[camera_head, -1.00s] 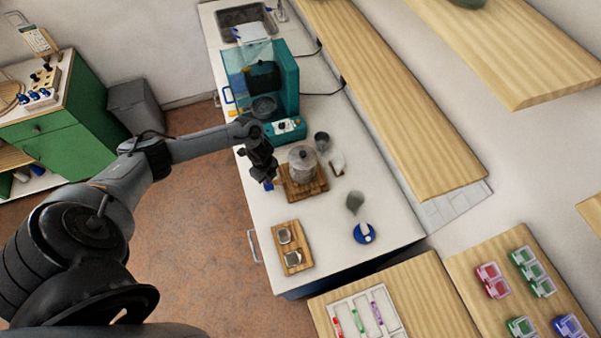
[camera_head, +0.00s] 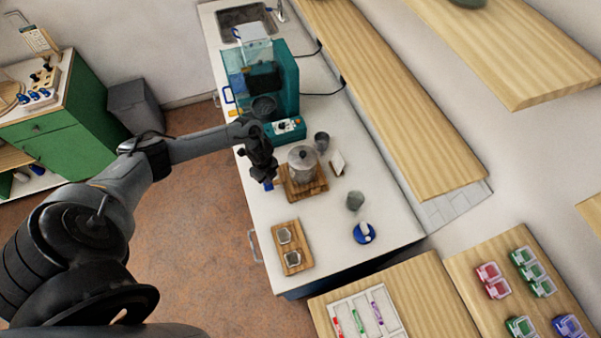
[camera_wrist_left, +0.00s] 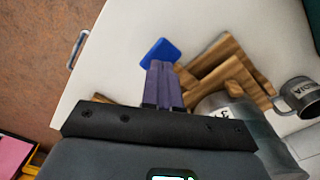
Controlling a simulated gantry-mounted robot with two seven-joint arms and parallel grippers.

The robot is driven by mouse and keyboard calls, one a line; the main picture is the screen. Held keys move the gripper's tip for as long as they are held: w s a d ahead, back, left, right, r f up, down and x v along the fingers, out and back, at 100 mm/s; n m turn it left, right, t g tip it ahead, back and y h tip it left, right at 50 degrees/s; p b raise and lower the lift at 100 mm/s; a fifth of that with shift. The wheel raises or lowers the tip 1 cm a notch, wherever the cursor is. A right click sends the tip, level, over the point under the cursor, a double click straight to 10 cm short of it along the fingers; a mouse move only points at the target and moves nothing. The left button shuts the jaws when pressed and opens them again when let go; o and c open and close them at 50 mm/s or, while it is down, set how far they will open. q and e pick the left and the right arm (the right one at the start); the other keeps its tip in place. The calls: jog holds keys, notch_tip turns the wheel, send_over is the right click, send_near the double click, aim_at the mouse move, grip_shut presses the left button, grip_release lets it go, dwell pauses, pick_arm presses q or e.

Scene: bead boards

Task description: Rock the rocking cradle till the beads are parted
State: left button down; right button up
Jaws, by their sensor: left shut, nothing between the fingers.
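The wooden cradle (camera_head: 316,185) stands on the white counter with a grey metal pot (camera_head: 302,163) on it; in the wrist view its wooden parts (camera_wrist_left: 216,55) and the pot (camera_wrist_left: 236,125) show partly. A blue tab (camera_wrist_left: 160,53) sticks out at its side, also in the head view (camera_head: 268,186). My left gripper (camera_wrist_left: 161,66) is shut and empty, its fingertips at the blue tab; whether they touch it I cannot tell. In the head view my left gripper (camera_head: 266,178) is just left of the cradle. No beads can be made out. My right gripper is not in view.
A teal machine (camera_head: 288,85) stands behind the cradle. A grey cup (camera_head: 321,141), another cup (camera_head: 355,200) and a blue round item (camera_head: 364,233) are to the right. A wooden board with two small metal pieces (camera_head: 291,248) lies in front. The counter between them is clear.

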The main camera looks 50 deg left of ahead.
pick_arm(q)
jog(key=shift+f, duration=0.1)
jog(key=shift+f+b, duration=1.8)
jog(key=shift+f, duration=0.3)
jog(key=shift+r+p, duration=2.2)
jog(key=shift+r, duration=0.05)
jog(key=shift+f, duration=0.15)
jog(key=shift+f+b, duration=1.9)
jog(key=shift+f, duration=0.2)
jog(key=shift+r+p, duration=2.2)
jog(key=shift+r, duration=0.05)
jog(key=shift+f, duration=0.15)
